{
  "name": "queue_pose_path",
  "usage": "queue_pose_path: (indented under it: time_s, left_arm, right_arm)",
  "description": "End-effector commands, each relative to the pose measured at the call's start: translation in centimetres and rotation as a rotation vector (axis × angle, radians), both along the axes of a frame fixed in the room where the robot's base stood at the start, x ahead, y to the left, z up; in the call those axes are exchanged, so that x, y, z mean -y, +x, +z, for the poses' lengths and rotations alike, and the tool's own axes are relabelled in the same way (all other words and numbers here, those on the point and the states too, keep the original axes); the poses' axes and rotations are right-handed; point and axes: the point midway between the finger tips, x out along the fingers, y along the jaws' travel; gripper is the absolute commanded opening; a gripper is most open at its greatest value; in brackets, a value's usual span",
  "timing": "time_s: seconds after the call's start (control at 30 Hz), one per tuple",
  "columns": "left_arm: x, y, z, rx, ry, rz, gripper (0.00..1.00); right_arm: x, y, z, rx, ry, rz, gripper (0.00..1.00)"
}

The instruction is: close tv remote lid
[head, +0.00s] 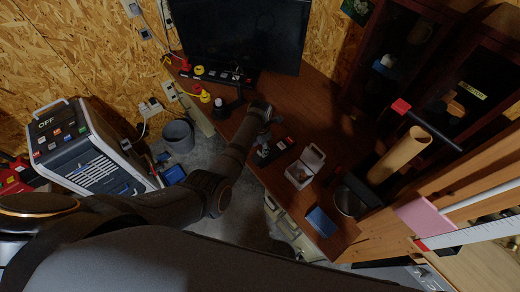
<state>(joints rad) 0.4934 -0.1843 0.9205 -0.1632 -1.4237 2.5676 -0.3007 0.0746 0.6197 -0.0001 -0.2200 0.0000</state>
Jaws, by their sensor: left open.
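A small dark object with a red part (274,150) lies near the front left edge of the brown desk (335,160); it may be the tv remote, but it is too small and dark to be sure. No remote lid can be made out. My left gripper (268,115) is open over the desk, just behind this dark object and apart from it. My left arm reaches up to it from the lower left. My right gripper is not in view.
A white box (300,176) with its lid raised stands right of the dark object. A blue box (321,222) lies nearer the front. A monitor (245,35) stands at the back, with a power strip below it. A brown cylinder (400,155) stands at right.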

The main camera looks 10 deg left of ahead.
Motion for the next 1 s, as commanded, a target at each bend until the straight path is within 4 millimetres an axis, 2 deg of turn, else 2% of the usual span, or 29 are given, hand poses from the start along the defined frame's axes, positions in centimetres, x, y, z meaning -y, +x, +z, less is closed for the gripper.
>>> queue_pose_path:
  time_s: [0.1,0.2,0.47,0.57,0.83,1.0]
  left_arm:
    - [0.0,0.0,-1.7,-0.002,0.001,-0.001,0.49]
    - [0.0,0.0,-2.3,-0.001,0.001,0.000,0.49]
    - [0.0,0.0,-2.5,0.001,0.000,0.000,0.49]
    - [0.0,0.0,-2.5,0.001,0.001,0.000,0.38]
    - [0.0,0.0,-2.5,0.001,0.001,0.000,0.01]
    - [0.1,0.1,-2.8,-0.007,0.006,-0.001,0.00]
  right_arm:
    - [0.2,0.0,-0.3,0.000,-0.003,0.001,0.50]
    - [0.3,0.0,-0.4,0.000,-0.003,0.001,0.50]
    - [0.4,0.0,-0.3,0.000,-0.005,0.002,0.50]
    - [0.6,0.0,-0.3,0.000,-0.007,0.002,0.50]
    - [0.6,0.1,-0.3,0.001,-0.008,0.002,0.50]
    - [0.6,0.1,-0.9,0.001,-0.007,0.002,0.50]
